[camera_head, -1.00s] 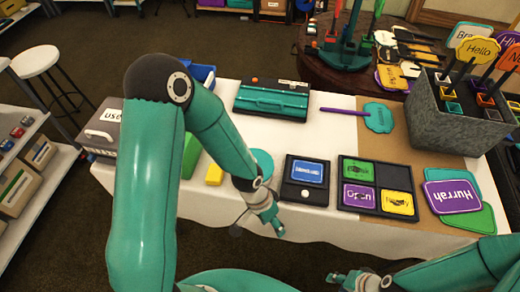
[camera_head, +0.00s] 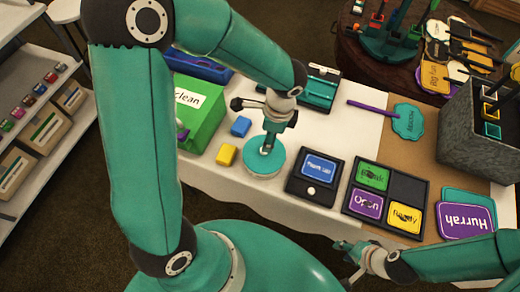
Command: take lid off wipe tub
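The wipe tub (camera_head: 255,166) stands near the table's front edge, left of the dark button boxes. I see its round teal lid from above, still on the tub; the tub's side is mostly hidden. My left gripper (camera_head: 252,127) is over the lid with its fingers spread apart. One finger points down at the middle of the lid and the other sticks out to the left. I cannot tell whether the finger touches the lid. My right gripper (camera_head: 343,264) is open and empty in front of the table, below the button boxes.
A yellow block (camera_head: 226,155) and a blue block (camera_head: 241,126) lie left of the tub. A green box (camera_head: 198,112) labelled "Clean" stands further left. A dark box with a blue panel (camera_head: 320,168) is close on the right. A teal case (camera_head: 320,92) lies behind.

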